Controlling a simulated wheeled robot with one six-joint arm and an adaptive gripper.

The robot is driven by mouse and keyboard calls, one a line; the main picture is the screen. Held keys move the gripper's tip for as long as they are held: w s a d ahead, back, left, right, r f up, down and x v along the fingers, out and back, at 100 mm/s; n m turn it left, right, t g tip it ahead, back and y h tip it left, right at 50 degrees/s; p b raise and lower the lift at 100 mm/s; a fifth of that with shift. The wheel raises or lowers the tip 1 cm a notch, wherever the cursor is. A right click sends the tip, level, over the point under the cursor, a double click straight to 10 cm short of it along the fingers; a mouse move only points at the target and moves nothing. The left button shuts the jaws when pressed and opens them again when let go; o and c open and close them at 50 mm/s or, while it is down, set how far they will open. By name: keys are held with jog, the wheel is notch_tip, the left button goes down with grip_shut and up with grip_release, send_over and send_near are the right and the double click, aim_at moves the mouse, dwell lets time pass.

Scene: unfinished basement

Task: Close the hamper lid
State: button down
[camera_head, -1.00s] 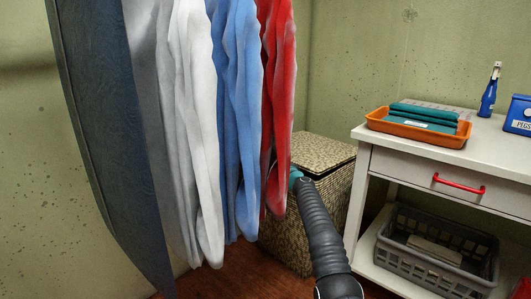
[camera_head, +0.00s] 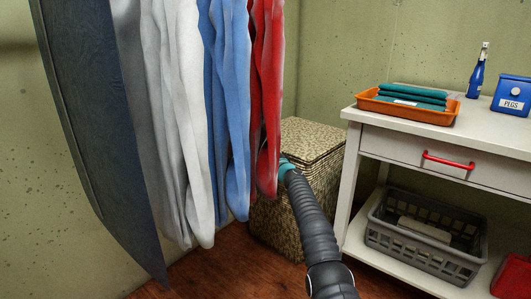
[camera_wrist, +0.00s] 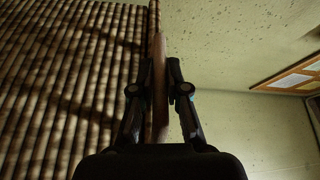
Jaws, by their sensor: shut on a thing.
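The hamper (camera_head: 323,187) is a woven, mottled tan and brown box in the corner, partly behind hanging clothes and my arm. Its lid (camera_head: 308,136) lies over the top and looks nearly level; I cannot tell whether it sits fully flush. In the head view my gripper is mostly hidden behind the red garment, at the hamper's front near the lid edge. In the wrist view my gripper (camera_wrist: 161,68) has its two fingers on either side of a thin brown strip (camera_wrist: 158,50), which lies along the woven surface (camera_wrist: 65,85). The fingers are shut on this strip, apparently the lid's edge.
A white table (camera_head: 390,137) with an orange tray (camera_head: 410,113) stands right. A grey basket (camera_head: 420,240) is on its shelf.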

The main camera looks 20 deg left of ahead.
jog(key=shift+w+d+f, duration=0.15)
jog(key=shift+f, duration=0.25)
jog(key=shift+w+d+f, duration=0.1)
jog(key=shift+f, duration=0.3)
jog(key=c, duration=1.4)
grip_release()
jog(key=shift+f, duration=0.1)
jog(key=shift+c, duration=0.2)
jog(key=shift+r, duration=0.2)
